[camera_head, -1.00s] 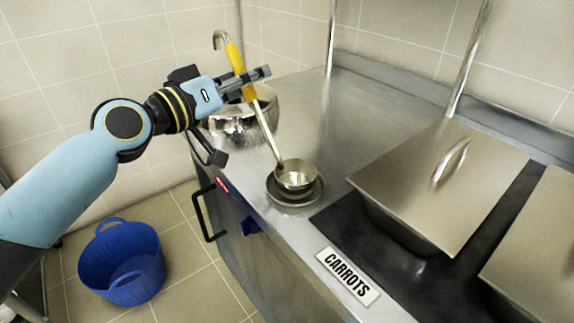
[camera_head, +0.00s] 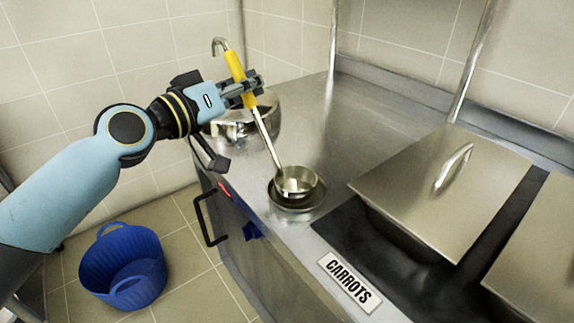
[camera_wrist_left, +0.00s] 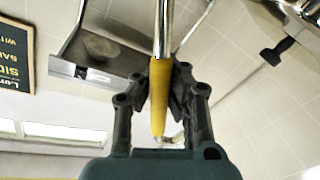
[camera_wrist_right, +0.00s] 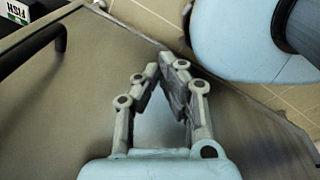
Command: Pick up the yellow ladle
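The yellow ladle has a yellow grip (camera_head: 236,68), a hooked metal end and a long shaft leading down to its bowl (camera_head: 297,183). The bowl sits at a small round metal dish (camera_head: 294,208) on the counter; I cannot tell whether it touches the dish. My left gripper (camera_head: 248,88) is closed around the yellow grip. In the left wrist view, the yellow grip (camera_wrist_left: 159,100) lies between the pads of my left gripper (camera_wrist_left: 166,85), with fingers on both sides. My right gripper (camera_wrist_right: 172,70) shows only in the right wrist view, empty, with its fingertips close together but apart.
A shiny round pot (camera_head: 262,115) stands behind the ladle on the steel counter (camera_head: 330,125). Lidded pans (camera_head: 445,190) sit to the right, by a CARROTS label (camera_head: 348,281). A blue basket (camera_head: 122,265) is on the floor. The counter's middle back is clear.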

